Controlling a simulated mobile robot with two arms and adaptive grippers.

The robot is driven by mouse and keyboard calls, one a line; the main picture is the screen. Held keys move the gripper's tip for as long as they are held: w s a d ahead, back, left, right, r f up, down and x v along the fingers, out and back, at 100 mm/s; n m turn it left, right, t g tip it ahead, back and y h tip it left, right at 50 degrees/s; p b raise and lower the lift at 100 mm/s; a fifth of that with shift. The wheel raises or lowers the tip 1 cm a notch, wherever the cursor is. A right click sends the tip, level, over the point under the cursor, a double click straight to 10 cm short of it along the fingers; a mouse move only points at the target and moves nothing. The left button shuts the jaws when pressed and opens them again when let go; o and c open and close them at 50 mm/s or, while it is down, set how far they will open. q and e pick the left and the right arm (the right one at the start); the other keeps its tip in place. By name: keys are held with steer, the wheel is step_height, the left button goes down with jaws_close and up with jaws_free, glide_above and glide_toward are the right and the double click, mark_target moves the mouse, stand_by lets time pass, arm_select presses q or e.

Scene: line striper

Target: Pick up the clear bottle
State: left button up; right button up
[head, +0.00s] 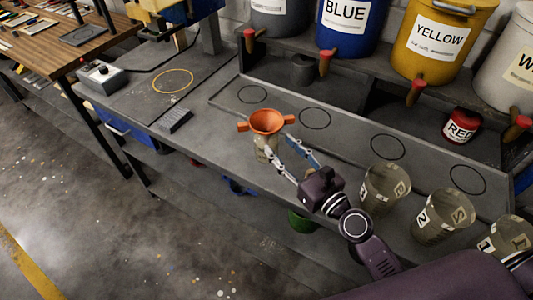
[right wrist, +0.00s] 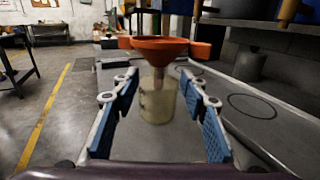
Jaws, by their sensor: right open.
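The clear bottle (head: 265,150) stands upright on the grey bench, with an orange funnel (head: 267,121) seated in its top. In the right wrist view the bottle (right wrist: 158,98) is straight ahead, with the funnel (right wrist: 166,48) above it. My right gripper (head: 284,150) is open, its blue-padded fingers reaching toward the bottle from the right. In the right wrist view the fingers of this gripper (right wrist: 158,92) spread to either side of the bottle. I cannot tell whether either finger touches it. My left gripper is not in view.
Clear numbered cups (head: 384,187) stand on the bench at the right. Behind are large paint buckets with taps, including a yellow one (head: 440,45), and a small red can (head: 461,126). A grey block (head: 175,121) lies left of the bottle. The bench's front edge is close.

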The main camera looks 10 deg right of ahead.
mark_target(269, 137)
steer(key=shift+w+a+f+p, duration=0.1)
steer(key=shift+w+f+p, duration=0.1)
steer(key=shift+w+p, duration=0.1)
steer(key=shift+w+a, duration=0.1)
steer(key=shift+w, duration=0.2)
steer(key=p+x, duration=0.1)
steer(key=x, duration=0.5)
steer(key=shift+w+a+f+p, duration=0.1)
steer(key=shift+w+p, duration=0.1)
steer(key=shift+p, duration=0.1)
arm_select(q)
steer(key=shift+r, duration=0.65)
arm_select(e)
steer(key=shift+s, duration=0.1)
steer(key=shift+c, duration=0.4)
jaws_close()
